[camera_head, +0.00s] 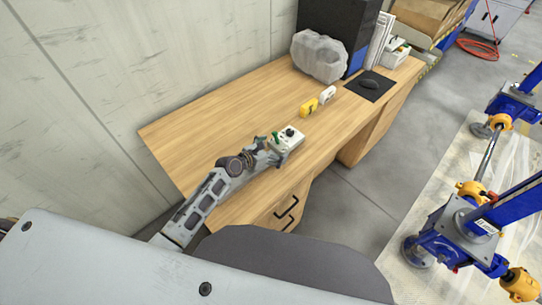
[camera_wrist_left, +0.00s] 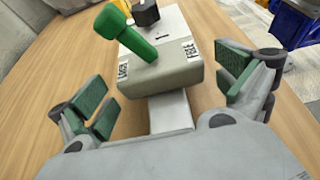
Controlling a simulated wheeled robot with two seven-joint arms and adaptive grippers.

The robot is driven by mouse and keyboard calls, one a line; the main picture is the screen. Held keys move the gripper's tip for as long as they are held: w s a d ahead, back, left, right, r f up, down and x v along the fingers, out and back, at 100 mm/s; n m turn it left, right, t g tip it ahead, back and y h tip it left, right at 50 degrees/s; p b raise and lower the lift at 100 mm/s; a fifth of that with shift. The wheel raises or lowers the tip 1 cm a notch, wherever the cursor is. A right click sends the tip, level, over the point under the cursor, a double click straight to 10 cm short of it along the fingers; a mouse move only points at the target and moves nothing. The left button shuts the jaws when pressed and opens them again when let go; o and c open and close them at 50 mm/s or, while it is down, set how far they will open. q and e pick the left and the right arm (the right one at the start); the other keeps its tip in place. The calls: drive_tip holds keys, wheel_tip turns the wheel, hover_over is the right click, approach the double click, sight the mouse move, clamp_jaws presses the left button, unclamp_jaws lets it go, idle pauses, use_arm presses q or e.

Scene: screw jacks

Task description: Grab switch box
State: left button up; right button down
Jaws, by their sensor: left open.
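The switch box (camera_head: 288,140) is a small pale box with a green lever and a black knob on top. It sits on the wooden desk (camera_head: 215,140) near its front edge. In the left wrist view my left gripper (camera_wrist_left: 165,95) is open, with green-padded fingers spread to either side of the box's near end. My right gripper is not in view.
A yellow object (camera_head: 309,107) and a white object (camera_head: 327,94) lie behind the box. A grey wrapped bundle (camera_head: 319,56), a black mouse pad (camera_head: 370,86) and a dark computer case (camera_head: 340,22) are farther back. Blue screw jacks (camera_head: 465,230) stand on the floor at right. The desk's left half is clear.

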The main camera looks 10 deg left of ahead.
use_arm(q)
drive_tip(key=shift+w+d+f, duration=0.2)
drive_tip(key=shift+w+d, duration=0.1)
drive_tip(key=shift+w, duration=0.1)
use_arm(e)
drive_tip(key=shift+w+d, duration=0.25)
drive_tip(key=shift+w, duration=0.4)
